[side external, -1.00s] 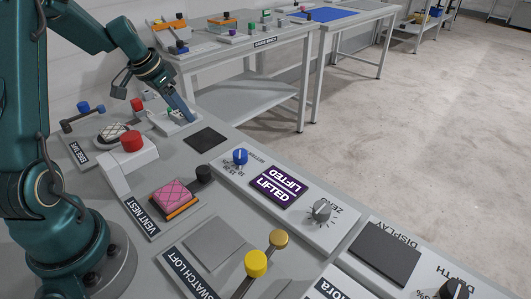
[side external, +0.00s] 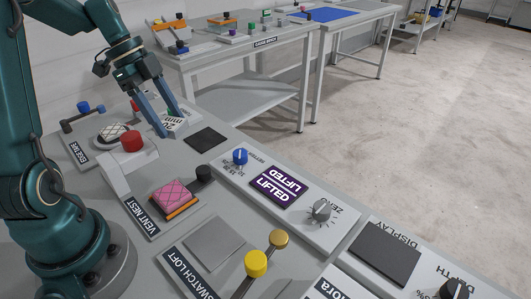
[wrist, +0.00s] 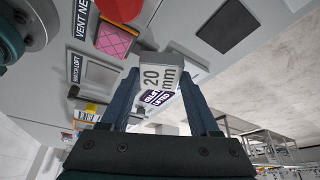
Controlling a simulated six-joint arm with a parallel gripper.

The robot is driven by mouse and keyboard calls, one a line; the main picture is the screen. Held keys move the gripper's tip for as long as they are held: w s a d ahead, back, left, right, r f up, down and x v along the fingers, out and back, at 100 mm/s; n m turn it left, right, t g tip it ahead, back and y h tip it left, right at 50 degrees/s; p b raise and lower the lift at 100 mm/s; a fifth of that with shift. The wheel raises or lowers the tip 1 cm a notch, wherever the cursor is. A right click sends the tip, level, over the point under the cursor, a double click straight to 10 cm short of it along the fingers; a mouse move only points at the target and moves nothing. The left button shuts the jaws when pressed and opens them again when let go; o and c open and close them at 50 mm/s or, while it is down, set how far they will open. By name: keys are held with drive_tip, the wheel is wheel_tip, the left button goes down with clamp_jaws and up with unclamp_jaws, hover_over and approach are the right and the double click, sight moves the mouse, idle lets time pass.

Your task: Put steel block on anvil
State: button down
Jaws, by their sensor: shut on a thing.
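My gripper (side external: 170,128) is shut on the steel block (side external: 174,124), a pale grey block marked "20 mm". In the wrist view my gripper (wrist: 166,100) has its two fingers on either side of the block (wrist: 160,72), with the marked face toward the camera. In the side view the block is left of the black square pad. No part is labelled anvil. A bare grey square plate (side external: 214,243) beside the "SWATCH LOFT" label may be it; it lies toward the front, apart from my gripper.
A pink quilted swatch (side external: 174,198) lies between the gripper and the grey plate. A red button (side external: 132,141), a yellow-knobbed lever (side external: 256,263) and a black knob (side external: 203,174) stand up from the bench. A black pad (side external: 207,139) is clear.

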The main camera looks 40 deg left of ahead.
drive_tip(key=s+d+r+m+g, duration=0.1)
drive_tip(key=s+d+m+g, duration=0.45)
drive_tip(key=d+m, duration=0.55)
drive_tip(key=m+y, duration=0.1)
drive_tip(key=m, duration=0.2)
hover_over(214, 245)
drive_tip(key=a, duration=0.1)
drive_tip(key=f, duration=0.4)
drive_tip(key=w+f, duration=0.1)
drive_tip(key=f, duration=0.1)
drive_tip(key=shift+a+f, duration=0.1)
drive_tip(key=shift+f, duration=2.25)
drive_tip(key=shift+c, duration=0.6)
unclamp_jaws()
drive_tip(key=shift+f, duration=0.15)
